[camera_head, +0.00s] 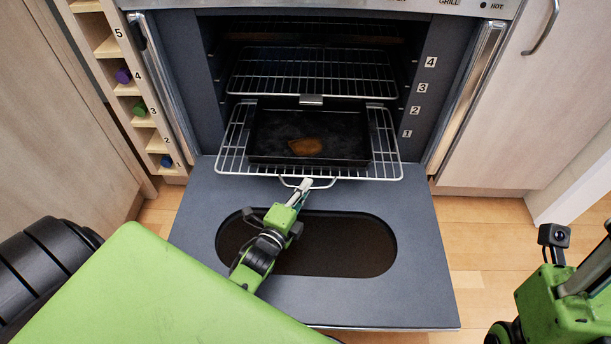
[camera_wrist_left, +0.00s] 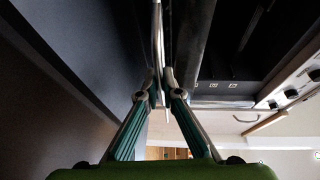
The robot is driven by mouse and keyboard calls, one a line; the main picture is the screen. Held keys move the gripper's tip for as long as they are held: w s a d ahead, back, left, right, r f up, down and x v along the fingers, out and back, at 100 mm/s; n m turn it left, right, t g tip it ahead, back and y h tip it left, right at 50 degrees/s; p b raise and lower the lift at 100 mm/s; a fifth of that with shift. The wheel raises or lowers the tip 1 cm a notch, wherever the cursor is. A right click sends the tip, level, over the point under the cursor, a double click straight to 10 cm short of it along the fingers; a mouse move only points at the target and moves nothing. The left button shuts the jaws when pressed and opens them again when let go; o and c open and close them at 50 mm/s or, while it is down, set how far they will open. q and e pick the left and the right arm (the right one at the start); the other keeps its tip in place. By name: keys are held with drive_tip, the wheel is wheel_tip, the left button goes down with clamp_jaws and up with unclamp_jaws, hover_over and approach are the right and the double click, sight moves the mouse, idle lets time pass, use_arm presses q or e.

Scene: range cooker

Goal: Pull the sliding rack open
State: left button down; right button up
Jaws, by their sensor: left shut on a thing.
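The lower sliding rack (camera_head: 232,151) is a chrome wire shelf at the lowest level of the oven. It sticks out over the open door, and a dark baking tray (camera_head: 262,152) with a brown piece of food (camera_head: 305,146) sits on it. My left gripper (camera_head: 303,187) is at the rack's front handle loop (camera_head: 322,184), shut on it. In the left wrist view the fingers (camera_wrist_left: 161,92) close around a thin metal bar (camera_wrist_left: 158,45). My right gripper's fingertips are not in view; only part of my right arm shows at the lower right.
The oven door (camera_head: 420,255) is folded down flat, with an oval window (camera_head: 340,245). An upper wire rack (camera_head: 300,72) is inside the oven. A narrow shelf unit (camera_head: 120,75) with coloured knobs stands at the left, and a pale cabinet (camera_head: 545,105) at the right.

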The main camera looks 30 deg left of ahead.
use_arm(q)
drive_tip(key=shift+s+d, duration=0.1)
drive_tip(key=shift+s, duration=0.05)
drive_tip(key=c, duration=2.2)
unclamp_jaws()
drive_tip(key=s, duration=0.8)
drive_tip(key=s+r, duration=0.1)
drive_tip(key=s, duration=0.3)
drive_tip(key=shift+d, duration=0.3)
